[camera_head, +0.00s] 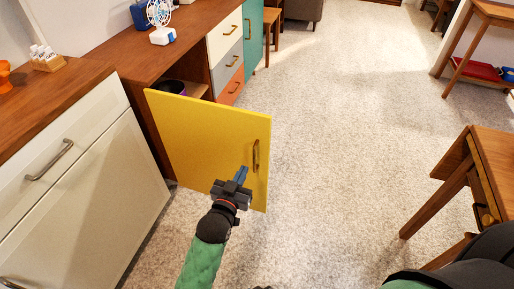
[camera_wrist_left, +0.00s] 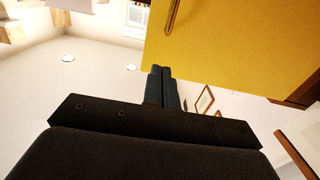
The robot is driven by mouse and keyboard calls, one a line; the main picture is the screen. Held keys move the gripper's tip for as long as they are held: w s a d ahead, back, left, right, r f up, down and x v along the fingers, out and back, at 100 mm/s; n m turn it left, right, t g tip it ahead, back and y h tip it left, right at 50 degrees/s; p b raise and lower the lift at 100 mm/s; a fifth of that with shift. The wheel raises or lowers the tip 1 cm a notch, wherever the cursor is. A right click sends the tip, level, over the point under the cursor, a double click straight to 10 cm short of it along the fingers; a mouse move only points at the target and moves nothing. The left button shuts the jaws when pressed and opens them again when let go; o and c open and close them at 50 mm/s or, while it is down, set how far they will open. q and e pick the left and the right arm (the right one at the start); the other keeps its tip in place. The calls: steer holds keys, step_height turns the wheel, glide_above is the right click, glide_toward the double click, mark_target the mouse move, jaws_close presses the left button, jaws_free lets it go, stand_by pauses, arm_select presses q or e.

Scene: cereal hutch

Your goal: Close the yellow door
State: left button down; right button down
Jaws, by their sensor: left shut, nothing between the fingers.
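The yellow door (camera_head: 205,140) stands swung open from the wooden hutch (camera_head: 150,65), showing its outer face with a brass handle (camera_head: 255,156) near its free edge. My left gripper (camera_head: 241,174) is shut and empty, in front of the door's lower free side, just left of and below the handle in the head view. In the left wrist view the closed fingertips (camera_wrist_left: 161,72) overlap the lower edge of the yellow door (camera_wrist_left: 230,45), and the handle (camera_wrist_left: 173,14) shows above them. I cannot tell whether the fingers touch the door. My right gripper is not in view.
White cabinet fronts (camera_head: 90,190) stand at the left. Cream, grey and orange drawers (camera_head: 228,68) and a teal door (camera_head: 252,35) lie beyond the opening. A wooden table (camera_head: 490,160) stands at the right. The carpet (camera_head: 340,120) between is clear.

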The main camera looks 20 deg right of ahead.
arm_select(q)
glide_toward(260, 135)
steer(key=x, duration=0.7)
steer(key=shift+s+f, duration=0.1)
steer(key=shift+f, duration=0.1)
steer(key=shift+d+r, duration=0.1)
